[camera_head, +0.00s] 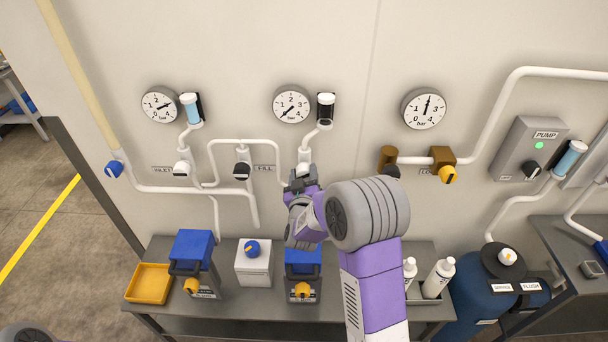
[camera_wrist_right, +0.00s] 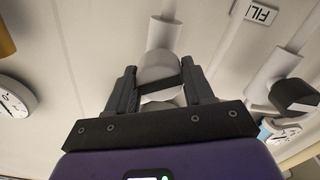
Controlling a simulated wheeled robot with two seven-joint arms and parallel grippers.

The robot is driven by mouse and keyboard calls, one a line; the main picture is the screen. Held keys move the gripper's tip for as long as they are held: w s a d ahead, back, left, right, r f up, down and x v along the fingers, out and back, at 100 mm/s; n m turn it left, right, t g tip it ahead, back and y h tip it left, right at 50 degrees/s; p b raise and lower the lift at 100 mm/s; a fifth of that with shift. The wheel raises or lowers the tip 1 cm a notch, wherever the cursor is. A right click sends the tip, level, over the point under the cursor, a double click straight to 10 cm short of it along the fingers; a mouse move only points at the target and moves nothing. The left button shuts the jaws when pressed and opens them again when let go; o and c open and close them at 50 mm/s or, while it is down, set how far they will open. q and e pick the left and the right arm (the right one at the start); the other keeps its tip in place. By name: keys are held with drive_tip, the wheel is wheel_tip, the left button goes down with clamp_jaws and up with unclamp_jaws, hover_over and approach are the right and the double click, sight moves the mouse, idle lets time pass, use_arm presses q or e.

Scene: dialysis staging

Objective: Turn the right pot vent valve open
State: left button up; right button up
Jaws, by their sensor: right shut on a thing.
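The right pot (camera_head: 326,108), a dark cylinder with a white cap, is mounted on the wall beside the middle gauge. A white pipe runs down from it to a white valve (camera_head: 304,155), whose lower part is hidden behind my right gripper (camera_head: 300,180). In the right wrist view, my gripper's dark fingers (camera_wrist_right: 160,88) close on either side of this round white valve (camera_wrist_right: 158,66). A dark bar, apparently its handle, crosses it at a slant between the fingers. The valve's label is not visible. My left gripper is not in view.
The fill valve (camera_head: 242,168), with a black handle, is close on the left, and the inlet valve (camera_head: 182,168) is farther left. A brass valve with a yellow knob (camera_head: 448,174) is at the right. Blue-lidded boxes (camera_head: 192,250) and white bottles (camera_head: 438,278) stand on the bench below.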

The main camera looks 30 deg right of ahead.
drive_tip(key=n+p, duration=0.1)
drive_tip(key=n, duration=0.4)
drive_tip(key=shift+a+n, duration=0.1)
drive_tip(key=shift+n, duration=0.2)
drive_tip(key=n+p, duration=0.3)
drive_tip(key=n, duration=0.3)
drive_tip(key=shift+f+n, duration=0.1)
drive_tip(key=shift+n, duration=0.2)
drive_tip(key=o, duration=1)
drive_tip(key=v, duration=0.7)
drive_tip(key=shift+s+b, duration=0.25)
drive_tip(key=shift+b, duration=0.15)
drive_tip(key=shift+a, duration=0.15)
